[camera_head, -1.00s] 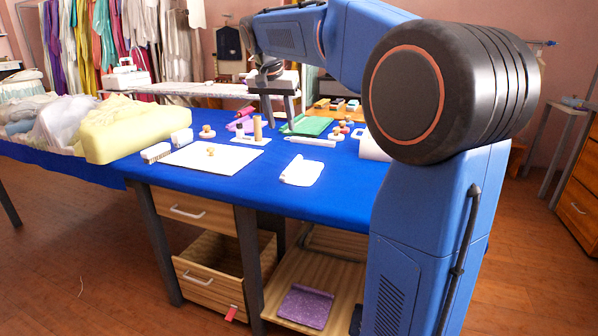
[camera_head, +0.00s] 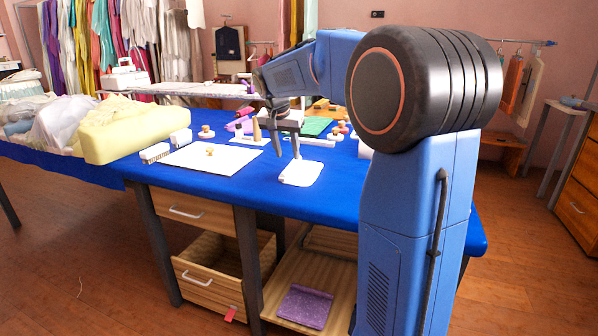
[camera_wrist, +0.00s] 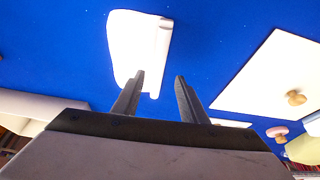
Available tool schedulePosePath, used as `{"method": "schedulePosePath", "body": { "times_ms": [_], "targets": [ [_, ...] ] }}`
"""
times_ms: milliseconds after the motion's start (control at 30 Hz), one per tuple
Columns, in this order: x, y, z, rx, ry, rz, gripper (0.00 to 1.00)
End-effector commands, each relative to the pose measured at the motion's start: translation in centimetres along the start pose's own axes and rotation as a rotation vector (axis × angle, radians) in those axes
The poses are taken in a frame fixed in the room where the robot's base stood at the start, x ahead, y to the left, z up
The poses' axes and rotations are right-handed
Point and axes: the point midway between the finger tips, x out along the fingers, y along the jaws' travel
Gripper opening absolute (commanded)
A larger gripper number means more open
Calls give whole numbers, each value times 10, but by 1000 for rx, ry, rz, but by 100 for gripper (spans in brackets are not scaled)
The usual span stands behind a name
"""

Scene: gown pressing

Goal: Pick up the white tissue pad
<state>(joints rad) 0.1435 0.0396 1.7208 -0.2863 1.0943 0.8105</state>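The white tissue pad (camera_head: 300,173) lies flat near the front edge of the blue-covered table (camera_head: 230,185). It also shows in the wrist view (camera_wrist: 135,45), with a folded or rolled strip along one side. My gripper (camera_head: 287,150) is over the table, close above the pad's back part. In the wrist view my gripper's two fingers (camera_wrist: 160,82) are apart with nothing between them but cloth and the pad's edge. Whether a fingertip touches the pad I cannot tell.
A white board (camera_head: 212,159) with a small wooden knob lies left of the pad. A white brush-like block (camera_head: 155,152) and a yellow cushion (camera_head: 135,127) are further left. A green folded cloth (camera_head: 315,126) and small wooden items lie behind.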

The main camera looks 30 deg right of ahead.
Motion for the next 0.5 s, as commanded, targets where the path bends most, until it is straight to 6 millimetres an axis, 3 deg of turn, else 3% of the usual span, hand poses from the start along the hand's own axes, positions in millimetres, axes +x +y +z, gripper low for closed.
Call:
{"method": "schedulePosePath", "body": {
  "times_ms": [333, 500],
  "targets": [
    [42, 3, -4, 0, -2, 2, 39],
    [49, 3, -4, 0, 0, 0, 39]
  ]
}}
